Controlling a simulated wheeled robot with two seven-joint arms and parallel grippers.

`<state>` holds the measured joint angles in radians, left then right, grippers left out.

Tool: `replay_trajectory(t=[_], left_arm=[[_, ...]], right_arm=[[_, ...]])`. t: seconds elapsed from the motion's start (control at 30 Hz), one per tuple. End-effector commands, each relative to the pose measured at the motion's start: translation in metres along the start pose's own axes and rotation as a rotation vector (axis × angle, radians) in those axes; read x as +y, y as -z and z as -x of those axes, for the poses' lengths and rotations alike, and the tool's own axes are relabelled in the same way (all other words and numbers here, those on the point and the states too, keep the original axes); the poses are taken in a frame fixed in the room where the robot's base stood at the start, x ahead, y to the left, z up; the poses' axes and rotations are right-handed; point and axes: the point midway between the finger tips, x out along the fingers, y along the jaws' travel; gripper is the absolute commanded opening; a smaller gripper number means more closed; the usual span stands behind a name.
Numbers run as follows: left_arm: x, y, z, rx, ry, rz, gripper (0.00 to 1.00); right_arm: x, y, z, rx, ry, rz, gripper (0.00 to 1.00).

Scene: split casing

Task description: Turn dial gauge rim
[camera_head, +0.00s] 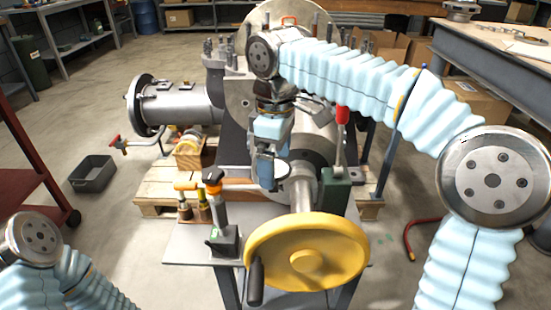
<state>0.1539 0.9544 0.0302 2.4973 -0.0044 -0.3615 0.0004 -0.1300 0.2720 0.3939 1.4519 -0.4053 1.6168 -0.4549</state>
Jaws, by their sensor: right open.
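I cannot clearly make out the dial gauge or its rim. A dark stand base (225,241) with an upright post and an orange-and-black knob (212,178) stands on the small grey table (185,248). A thin bar runs right from the knob towards my right gripper (268,172), which hides what is behind it. The right gripper is open and points down, behind and above the yellow handwheel. Whether it touches anything is unclear. My left arm shows only at the lower left; its gripper is out of the frame.
The yellow handwheel (308,254) with a black handle stands in front. A red-knobbed lever (342,116) rises right of the gripper. Behind are the large metal casing (180,103) and a wooden pallet (150,186). A grey bin (93,173) sits on the floor at left.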

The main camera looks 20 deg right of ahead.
Motion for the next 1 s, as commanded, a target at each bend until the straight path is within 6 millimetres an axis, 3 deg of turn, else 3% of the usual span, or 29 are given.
replay_trajectory(t=[0.07,0.43,0.63,0.87,0.9,1.0], left_arm=[[0.0,0.0,0.0,0.0,0.0,0.0,0.43],[0.0,0.0,0.0,0.0,0.0,0.0,0.43],[0.005,0.0,0.012,-0.001,-0.001,-0.001,0.43],[0.004,0.0,0.009,-0.001,-0.001,-0.002,0.43],[0.004,0.0,0.009,-0.001,-0.001,-0.002,0.43],[0.004,0.0,0.009,-0.001,-0.001,-0.002,0.43]], right_arm=[[0.0,0.0,0.0,0.0,0.0,0.0,1.0],[0.0,0.0,0.0,0.0,0.0,0.0,0.45],[-0.001,0.0,0.004,-0.001,0.0,-0.055,0.45],[0.0,0.0,0.001,0.0,0.0,-0.063,0.45],[0.0,0.0,0.001,0.0,0.0,-0.063,0.8],[0.0,0.0,0.001,0.0,0.0,-0.063,0.95]])
